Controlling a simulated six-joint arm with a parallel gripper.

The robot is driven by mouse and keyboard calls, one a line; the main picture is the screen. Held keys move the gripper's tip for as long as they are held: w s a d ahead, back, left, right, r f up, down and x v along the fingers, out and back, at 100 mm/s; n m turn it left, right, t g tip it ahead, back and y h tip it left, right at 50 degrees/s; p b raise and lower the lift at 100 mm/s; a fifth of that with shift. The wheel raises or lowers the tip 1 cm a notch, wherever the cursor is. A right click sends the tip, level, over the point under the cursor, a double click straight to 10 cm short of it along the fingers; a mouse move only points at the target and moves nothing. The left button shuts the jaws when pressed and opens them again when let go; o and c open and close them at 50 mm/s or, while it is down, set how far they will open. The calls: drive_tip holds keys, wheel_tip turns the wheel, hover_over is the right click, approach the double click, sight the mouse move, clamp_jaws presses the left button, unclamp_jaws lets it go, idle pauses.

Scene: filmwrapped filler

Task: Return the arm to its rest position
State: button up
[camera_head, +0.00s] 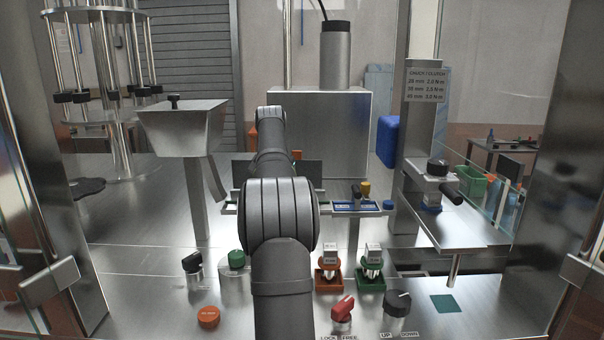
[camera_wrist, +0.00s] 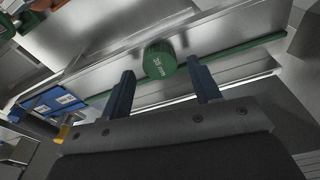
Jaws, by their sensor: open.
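My gripper (camera_wrist: 160,68) shows in the wrist view with its two dark blue fingers spread apart. A green round cap (camera_wrist: 158,58) with size lettering on its face appears between and just beyond the fingertips. A gap shows on each side of the cap, and the fingers do not close on it. In the head view my arm reaches away from the camera up the middle of the bench, and my gripper is hidden behind it.
A grey hopper (camera_head: 182,128) stands left of my arm, and a steel chuck station (camera_head: 455,225) right. A rail with a blue tray (camera_head: 354,207) runs behind. Near the front are orange (camera_head: 327,283) and green (camera_head: 370,283) holders, a red knob (camera_head: 342,308) and a black knob (camera_head: 397,302).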

drive_tip(key=shift+w+f, duration=0.1)
drive_tip(key=shift+f, duration=0.6)
drive_tip(key=shift+r, duration=0.1)
